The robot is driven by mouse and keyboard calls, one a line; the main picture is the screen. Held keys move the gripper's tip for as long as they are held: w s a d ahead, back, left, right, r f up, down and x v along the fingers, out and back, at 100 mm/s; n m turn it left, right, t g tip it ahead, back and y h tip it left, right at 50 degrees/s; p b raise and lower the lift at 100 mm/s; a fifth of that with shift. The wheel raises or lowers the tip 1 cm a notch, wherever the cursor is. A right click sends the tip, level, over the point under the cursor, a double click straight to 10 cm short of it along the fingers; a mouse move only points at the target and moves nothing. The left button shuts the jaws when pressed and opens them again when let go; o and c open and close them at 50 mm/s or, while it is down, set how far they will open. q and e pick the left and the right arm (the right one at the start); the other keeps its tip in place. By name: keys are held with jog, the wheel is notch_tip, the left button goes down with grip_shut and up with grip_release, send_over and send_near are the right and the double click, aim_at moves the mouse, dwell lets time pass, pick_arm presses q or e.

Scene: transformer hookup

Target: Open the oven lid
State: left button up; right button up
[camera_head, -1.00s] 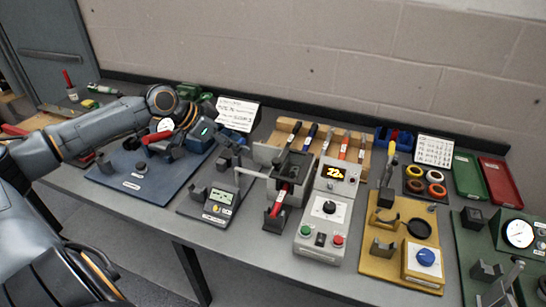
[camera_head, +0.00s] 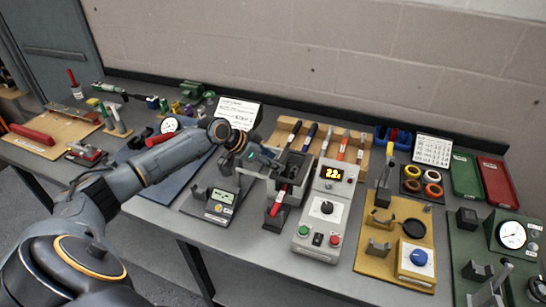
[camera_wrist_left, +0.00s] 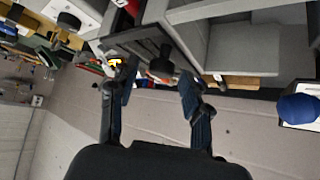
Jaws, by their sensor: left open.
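The small dark grey oven (camera_head: 292,178) stands beside its light grey control box (camera_head: 322,212), which has a lit display, dial, and green and red buttons. My left gripper (camera_head: 272,160) is open at the oven's left upper side. In the left wrist view, its two fingers (camera_wrist_left: 152,92) stand apart, with a dark round knob (camera_wrist_left: 160,66) showing between them against the oven's dark grey body (camera_wrist_left: 140,42). I cannot tell whether the fingers touch the knob. The gripper partly hides the oven's top, so the lid's position is unclear. My right gripper is out of view.
The table's front strip is clear.

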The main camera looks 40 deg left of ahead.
pick_arm(q)
jog(key=shift+w+f, duration=0.1)
jog(key=shift+f, duration=0.05)
grip_shut()
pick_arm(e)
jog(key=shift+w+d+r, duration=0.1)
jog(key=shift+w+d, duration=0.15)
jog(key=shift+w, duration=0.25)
pick_arm(q)
jog(key=shift+a+f, duration=0.15)
jog(key=shift+a, duration=0.1)
jog(key=a+b, duration=0.1)
jog(key=a, duration=0.1)
jog(key=s+a+b, duration=0.1)
jog(key=a, duration=0.1)
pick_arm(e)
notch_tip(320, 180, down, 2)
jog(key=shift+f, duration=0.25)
